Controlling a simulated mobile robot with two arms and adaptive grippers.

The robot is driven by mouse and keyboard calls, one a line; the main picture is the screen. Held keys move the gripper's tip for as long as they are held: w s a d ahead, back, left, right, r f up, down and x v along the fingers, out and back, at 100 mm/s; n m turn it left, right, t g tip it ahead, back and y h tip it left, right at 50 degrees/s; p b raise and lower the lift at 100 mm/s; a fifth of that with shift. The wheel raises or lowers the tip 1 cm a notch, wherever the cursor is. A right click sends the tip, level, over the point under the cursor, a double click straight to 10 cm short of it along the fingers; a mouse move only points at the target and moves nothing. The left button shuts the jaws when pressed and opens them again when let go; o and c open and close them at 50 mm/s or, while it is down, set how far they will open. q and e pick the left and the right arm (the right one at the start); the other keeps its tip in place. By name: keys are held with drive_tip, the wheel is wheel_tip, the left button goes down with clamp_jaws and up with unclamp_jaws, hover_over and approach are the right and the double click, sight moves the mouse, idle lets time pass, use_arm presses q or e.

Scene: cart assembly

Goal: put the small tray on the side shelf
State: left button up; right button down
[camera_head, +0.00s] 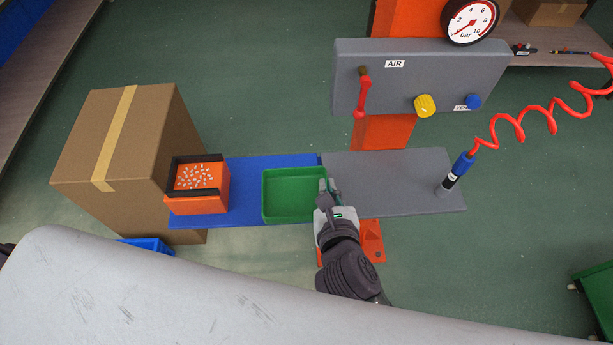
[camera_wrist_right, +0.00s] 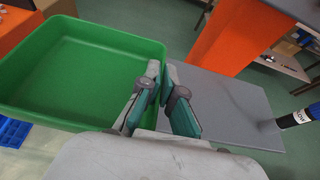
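The small green tray (camera_head: 293,215) is empty and upright over the right end of the blue part (camera_head: 245,215) of the side shelf, beside the grey part (camera_head: 395,185). Whether it rests on the shelf or hangs just above it, I cannot tell. My right gripper (camera_head: 329,187) is at the tray's right wall. In the right wrist view the tray (camera_wrist_right: 85,75) fills the left side. The fingers of my right gripper (camera_wrist_right: 161,75) straddle its wall, one inside and one outside, and look closed on it. My left gripper is out of view.
An orange bin (camera_head: 198,202) of small pale parts stands left of the tray, by a cardboard box (camera_head: 125,140). Behind the shelf is a grey air panel (camera_head: 430,65) with a gauge. A blue-black tool (camera_head: 457,172) on a red coiled hose stands at the shelf's right end.

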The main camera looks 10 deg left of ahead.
sight(309, 172)
drive_tip(key=w+a+f, duration=0.1)
drive_tip(key=w, duration=0.1)
drive_tip(key=w+a+f, duration=0.3)
drive_tip(key=w, duration=0.1)
drive_tip(key=shift+w+a+f, duration=0.2)
drive_tip(key=shift+a+f, duration=0.2)
drive_tip(key=shift+w+a+f, duration=0.1)
drive_tip(key=shift+f, duration=0.1)
drive_tip(key=shift+f+b, duration=0.35)
drive_tip(key=shift+f, duration=1.5)
drive_tip(key=shift+f, duration=0.2)
drive_tip(key=c, duration=1.3)
unclamp_jaws()
